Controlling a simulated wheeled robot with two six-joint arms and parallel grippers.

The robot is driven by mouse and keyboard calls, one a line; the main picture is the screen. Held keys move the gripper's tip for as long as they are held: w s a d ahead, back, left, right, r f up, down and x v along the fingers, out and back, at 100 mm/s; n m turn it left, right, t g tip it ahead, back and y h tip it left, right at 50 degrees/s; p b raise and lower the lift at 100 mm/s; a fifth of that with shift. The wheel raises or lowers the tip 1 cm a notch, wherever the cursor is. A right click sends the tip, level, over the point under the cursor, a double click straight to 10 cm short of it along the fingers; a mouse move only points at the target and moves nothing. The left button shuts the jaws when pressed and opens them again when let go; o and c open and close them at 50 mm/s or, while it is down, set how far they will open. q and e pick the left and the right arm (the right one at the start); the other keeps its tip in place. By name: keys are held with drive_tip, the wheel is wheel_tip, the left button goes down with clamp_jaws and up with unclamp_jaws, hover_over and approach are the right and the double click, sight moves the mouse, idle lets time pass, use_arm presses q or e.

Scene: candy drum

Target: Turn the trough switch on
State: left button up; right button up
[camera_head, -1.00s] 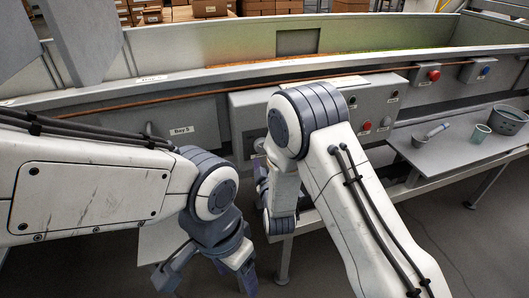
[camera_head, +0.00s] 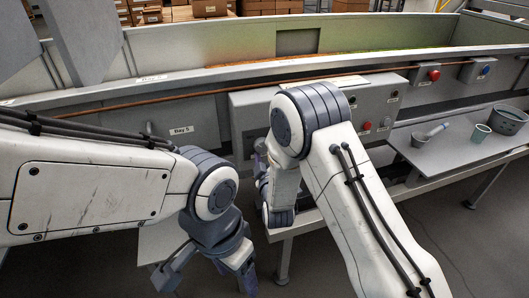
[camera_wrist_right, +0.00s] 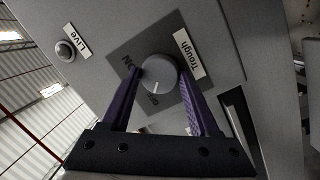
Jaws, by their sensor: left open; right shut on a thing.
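The trough switch (camera_wrist_right: 158,74) is a round grey knob on a dark square plate, beside a white "Trough" label (camera_wrist_right: 188,53). "ON" is printed at the plate's upper left. The knob's white line points down in the right wrist view, towards the other, partly legible mark and away from "ON". My right gripper (camera_wrist_right: 165,82) is shut on the knob, one purple finger on each side. In the head view my right arm hides the switch and most of that gripper. My left gripper (camera_head: 207,274) is open and empty, low in front of the bench.
The grey control box (camera_head: 240,105) carries a "Live" lamp (camera_wrist_right: 66,50) and a red button (camera_head: 366,126). At right, a shelf (camera_head: 455,152) holds cups and a grey bucket (camera_head: 508,119).

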drive_tip(key=shift+m, duration=0.3)
drive_tip(key=m+b, duration=0.1)
drive_tip(key=m, duration=0.2)
drive_tip(key=shift+m+g, duration=0.3)
drive_tip(key=shift+g, duration=0.1)
drive_tip(key=m+b, duration=0.1)
drive_tip(key=m, duration=0.3)
drive_tip(key=shift+d+r+g, duration=0.1)
drive_tip(key=shift+r+g, duration=0.05)
drive_tip(key=shift+g, duration=0.25)
drive_tip(key=m+y+b, duration=0.1)
drive_tip(key=m+b, duration=0.1)
drive_tip(key=m, duration=0.2)
drive_tip(key=shift+d+r+m+g+y+b, duration=0.1)
drive_tip(key=shift+m+g+y+b, duration=0.15)
drive_tip(key=shift+m+b, duration=0.45)
drive_tip(key=shift+d+m+g+y+b, duration=0.15)
drive_tip(key=shift+m+y+b, duration=0.2)
drive_tip(key=shift+m, duration=0.65)
drive_tip(key=shift+a, duration=0.1)
drive_tip(key=o, duration=1.4)
drive_tip(key=shift+c, duration=0.2)
